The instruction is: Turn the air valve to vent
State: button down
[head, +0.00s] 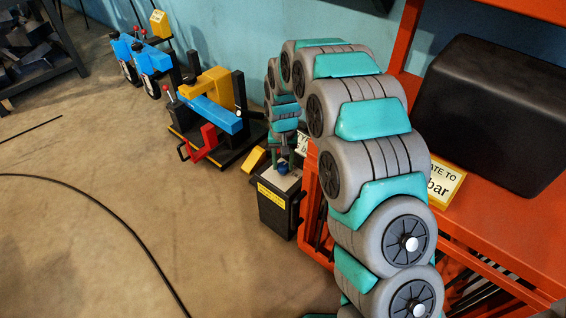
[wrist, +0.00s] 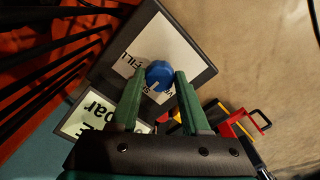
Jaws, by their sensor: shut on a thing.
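The air valve is a blue knob (wrist: 159,75) with a white pointer line, on a pale lettered plate (wrist: 128,48) on top of a dark box (head: 276,212). In the wrist view the pointer line slants to the knob's lower left.
An orange bench (head: 490,215) with a black case (head: 500,115) and a "bar" sign (head: 445,185) stands at the right. A blue, yellow and red machine (head: 212,115) stands beyond the box. A dark hose (head: 110,215) lies on the open floor at left.

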aim_at(284, 166)
jog(key=shift+n, duration=0.3)
jog(key=n, duration=0.5)
jog(key=shift+p, duration=0.35)
jog(key=n, duration=0.6)
dwell(0.3)
jog(key=shift+c, duration=1.9)
grip_release()
jog(key=shift+d, duration=0.1)
jog(key=shift+r, duration=0.1)
notch_tip(284, 166, up, 8)
jog(key=shift+f, duration=0.2)
